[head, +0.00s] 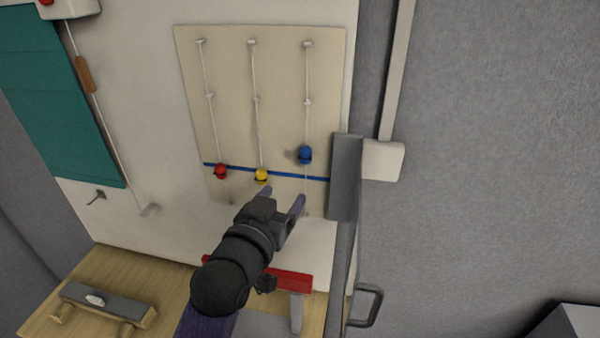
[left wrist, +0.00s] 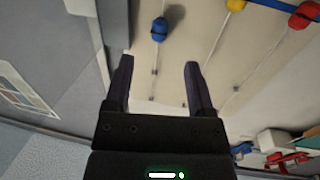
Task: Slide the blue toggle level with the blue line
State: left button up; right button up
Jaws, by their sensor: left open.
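The blue toggle (head: 305,155) sits on the right-hand cord of a beige board (head: 225,60), a little above the blue line (head: 318,179). The red toggle (head: 221,171) and the yellow toggle (head: 262,176) sit at the line on the other two cords. My left gripper (head: 284,197) is open and empty below the blue toggle and the line, apart from the board's toggles. In the left wrist view, the blue toggle (left wrist: 159,29) lies beyond the open fingers (left wrist: 158,80), roughly between them. My right gripper is not in view.
A grey upright panel (head: 345,175) stands close to the board's right edge, with a handle (head: 365,306) lower down. A red bar (head: 287,279) is below my gripper. A wooden shelf (head: 85,275) with a grey-topped block is at lower left, and a teal panel (head: 55,100) at left.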

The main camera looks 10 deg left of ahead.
aim_at(303, 159)
pick_arm(q)
jog(key=w, duration=0.3)
jog(key=w+d, duration=0.1)
jog(key=w, duration=0.2)
jog(key=w+r, duration=0.1)
jog(key=w, duration=0.3)
jog(key=shift+d+r, duration=0.1)
jog(key=shift+d, duration=0.1)
grip_shut()
dwell(1.0)
